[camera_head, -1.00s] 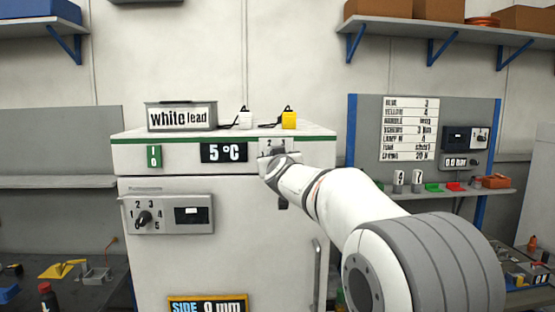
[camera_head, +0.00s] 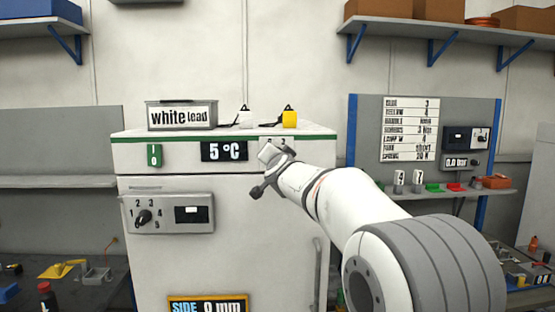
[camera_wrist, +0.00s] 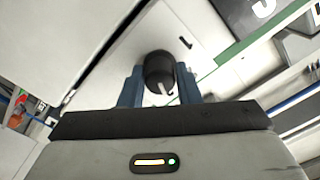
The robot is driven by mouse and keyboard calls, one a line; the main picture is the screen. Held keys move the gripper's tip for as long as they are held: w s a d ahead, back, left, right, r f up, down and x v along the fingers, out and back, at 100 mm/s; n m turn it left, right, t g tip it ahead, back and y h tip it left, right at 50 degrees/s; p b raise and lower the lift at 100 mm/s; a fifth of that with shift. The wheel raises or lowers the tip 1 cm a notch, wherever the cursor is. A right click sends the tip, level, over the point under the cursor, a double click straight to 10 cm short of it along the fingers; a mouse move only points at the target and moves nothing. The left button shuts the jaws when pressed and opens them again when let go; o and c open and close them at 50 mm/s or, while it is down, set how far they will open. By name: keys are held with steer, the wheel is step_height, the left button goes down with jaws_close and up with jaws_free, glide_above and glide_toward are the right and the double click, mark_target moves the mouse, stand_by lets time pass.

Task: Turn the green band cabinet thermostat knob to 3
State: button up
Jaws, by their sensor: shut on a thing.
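The cabinet with the green band (camera_head: 235,235) stands in the middle of the head view. Its thermostat dial plate (camera_head: 289,142) is at the upper right of the front, beside the 5 °C display (camera_head: 223,151). The digits at the plate's top show partly; my gripper (camera_head: 268,153) covers the rest. In the wrist view the black knob (camera_wrist: 159,68) with a white pointer line sits between the two blue fingers of my gripper (camera_wrist: 160,85), which is shut on it. Which number the pointer faces cannot be told.
A second dial knob (camera_head: 144,217) numbered up to 5 is lower left on the cabinet. A door handle (camera_head: 317,275) is below my arm. A list board (camera_head: 410,130) hangs right.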

steer(key=shift+m, duration=0.5)
steer(key=o, duration=1)
steer(key=s+b, duration=0.1)
steer(key=s, duration=0.6)
steer(key=shift+s, duration=0.4)
